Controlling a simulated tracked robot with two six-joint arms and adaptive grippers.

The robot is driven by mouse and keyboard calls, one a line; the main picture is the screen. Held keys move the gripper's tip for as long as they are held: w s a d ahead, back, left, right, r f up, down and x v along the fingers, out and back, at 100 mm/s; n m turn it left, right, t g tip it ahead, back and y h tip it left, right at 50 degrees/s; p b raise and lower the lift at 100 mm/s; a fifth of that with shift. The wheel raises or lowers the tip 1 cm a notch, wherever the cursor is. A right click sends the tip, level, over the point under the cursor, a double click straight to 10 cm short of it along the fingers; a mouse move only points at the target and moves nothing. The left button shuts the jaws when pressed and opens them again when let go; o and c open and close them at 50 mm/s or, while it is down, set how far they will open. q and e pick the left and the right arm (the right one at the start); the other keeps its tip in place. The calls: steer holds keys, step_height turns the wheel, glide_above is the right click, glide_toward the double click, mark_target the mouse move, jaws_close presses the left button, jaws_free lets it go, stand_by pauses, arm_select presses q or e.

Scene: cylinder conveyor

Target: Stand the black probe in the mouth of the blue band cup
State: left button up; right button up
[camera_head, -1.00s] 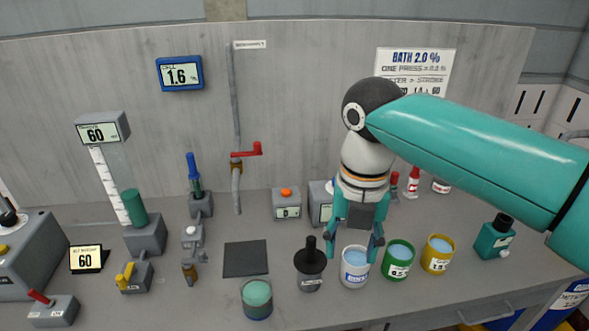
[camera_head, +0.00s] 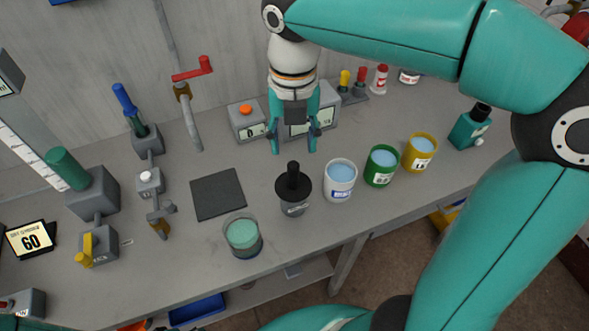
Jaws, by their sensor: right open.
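The black probe (camera_head: 293,179) stands upright in a small grey holder (camera_head: 296,209), its knob up and a wide black disc below it. Its lower part is hidden in the holder. The blue band cup (camera_head: 340,183) is white with a blue label band and pale blue liquid. It stands just right of the holder. My right gripper (camera_head: 295,148) points down, open and empty, in the picture just above the probe's knob and apart from it. My left gripper does not show.
A green cup (camera_head: 381,168) and a yellow cup (camera_head: 419,154) stand to the right. A glass of green liquid (camera_head: 243,237) stands front left, near a dark square pad (camera_head: 217,195). A grey box with an orange button (camera_head: 247,121) is behind. The table's front edge is close.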

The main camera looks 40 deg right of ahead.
mark_target(294, 187)
step_height(294, 187, down, 11)
stand_by(0.4)
steer(key=shift+r, duration=0.1)
jaws_close()
stand_by(0.4)
